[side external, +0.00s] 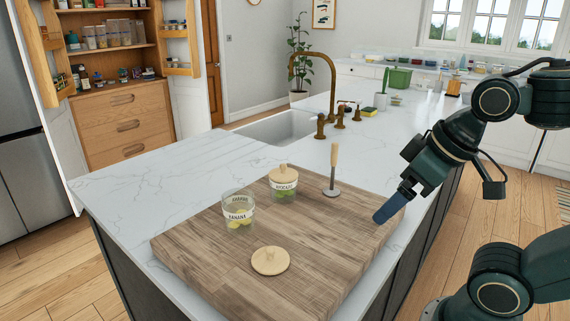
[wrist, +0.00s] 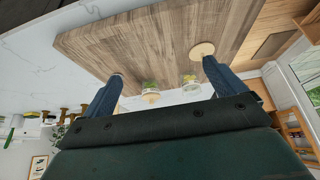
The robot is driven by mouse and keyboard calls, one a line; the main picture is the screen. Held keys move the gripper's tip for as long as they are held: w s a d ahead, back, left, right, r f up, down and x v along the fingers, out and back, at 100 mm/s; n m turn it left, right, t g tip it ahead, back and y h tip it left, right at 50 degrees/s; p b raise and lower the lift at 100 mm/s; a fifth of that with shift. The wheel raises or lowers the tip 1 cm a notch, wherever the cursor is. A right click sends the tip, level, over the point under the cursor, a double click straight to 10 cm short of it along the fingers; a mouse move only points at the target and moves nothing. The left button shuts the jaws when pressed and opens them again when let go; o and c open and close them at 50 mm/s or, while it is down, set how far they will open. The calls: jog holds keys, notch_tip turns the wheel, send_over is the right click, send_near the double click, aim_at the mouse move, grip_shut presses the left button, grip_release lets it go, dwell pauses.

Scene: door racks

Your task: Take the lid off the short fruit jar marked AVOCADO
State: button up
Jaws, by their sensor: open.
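The short glass jar marked AVOCADO (side external: 284,190) stands upright on the wooden board, with green pieces inside. Its round wooden lid (side external: 283,175), with a knob, sits on top. In the wrist view, which is turned upside down, the jar (wrist: 151,85) shows between the fingers but farther off, lid towards the picture bottom. My gripper (side external: 384,212) is over the board's right edge in the side view, apart from the jar and to its right. Its blue fingers (wrist: 162,68) are spread wide with nothing between them.
An open jar seemingly marked BANANA (side external: 238,212) stands left of the avocado jar. A loose wooden lid (side external: 270,261) lies in front on the board (side external: 205,260). A wooden-handled tool with a grey disc (side external: 332,172) stands between the avocado jar and my gripper.

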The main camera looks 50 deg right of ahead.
jog(key=shift+r, duration=0.1)
notch_tip(320, 180, up, 4)
jog(key=n+g+y, duration=0.2)
jog(key=n+y, duration=0.1)
jog(key=n, duration=0.6)
send_over(283, 164)
jog(key=s+d, duration=0.4)
jog(key=shift+w+a+r, duration=0.15)
jog(key=shift+x, duration=4.35)
